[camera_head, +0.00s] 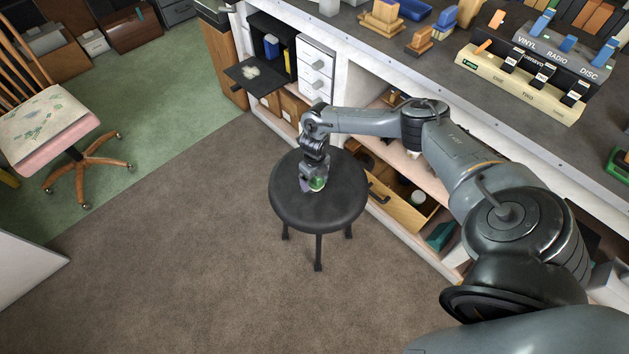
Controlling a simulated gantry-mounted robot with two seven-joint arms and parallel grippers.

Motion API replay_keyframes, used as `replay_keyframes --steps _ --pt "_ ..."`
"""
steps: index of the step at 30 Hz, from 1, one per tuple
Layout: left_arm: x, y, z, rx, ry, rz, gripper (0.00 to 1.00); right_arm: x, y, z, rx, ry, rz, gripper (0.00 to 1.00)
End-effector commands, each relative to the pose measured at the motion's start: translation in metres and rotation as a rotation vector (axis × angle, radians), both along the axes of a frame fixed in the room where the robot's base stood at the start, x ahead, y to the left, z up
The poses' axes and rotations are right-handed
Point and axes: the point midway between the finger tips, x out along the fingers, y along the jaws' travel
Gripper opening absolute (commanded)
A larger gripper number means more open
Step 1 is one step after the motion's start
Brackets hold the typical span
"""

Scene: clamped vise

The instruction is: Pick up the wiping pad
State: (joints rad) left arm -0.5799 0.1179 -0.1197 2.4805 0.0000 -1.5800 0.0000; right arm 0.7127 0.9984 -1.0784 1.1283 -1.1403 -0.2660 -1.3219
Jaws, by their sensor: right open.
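My right gripper (311,186) points down over the seat of a round black stool (340,205), left of the seat's middle. It is open. The gripper hides much of this spot, and I cannot tell whether the fingers touch the object. My left gripper is not in view.
A long workbench (365,50) with shelves and an open wooden drawer (400,207) stands behind and right of the stool. A wooden chair (50,130) stands at the left. The brown carpet (180,260) left of the stool is clear.

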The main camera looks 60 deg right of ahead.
Motion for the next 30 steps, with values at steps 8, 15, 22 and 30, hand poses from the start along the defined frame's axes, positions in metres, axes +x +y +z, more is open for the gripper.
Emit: replay_keyframes --steps 8,15,22,30 --pt "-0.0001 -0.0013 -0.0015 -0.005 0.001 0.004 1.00 -0.0001 0.0001 -0.0100 0.000 0.000 0.001 0.88" --pt "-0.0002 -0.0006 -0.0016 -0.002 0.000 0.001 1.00 -0.0001 0.0001 -0.0097 0.000 0.000 0.001 0.67" --pt "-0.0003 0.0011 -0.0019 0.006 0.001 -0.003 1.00 -0.0001 0.0001 -0.0095 0.000 0.000 0.001 0.32" --pt "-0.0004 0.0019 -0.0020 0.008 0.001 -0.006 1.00 0.0002 0.0000 -0.0090 0.000 0.000 0.001 0.25"
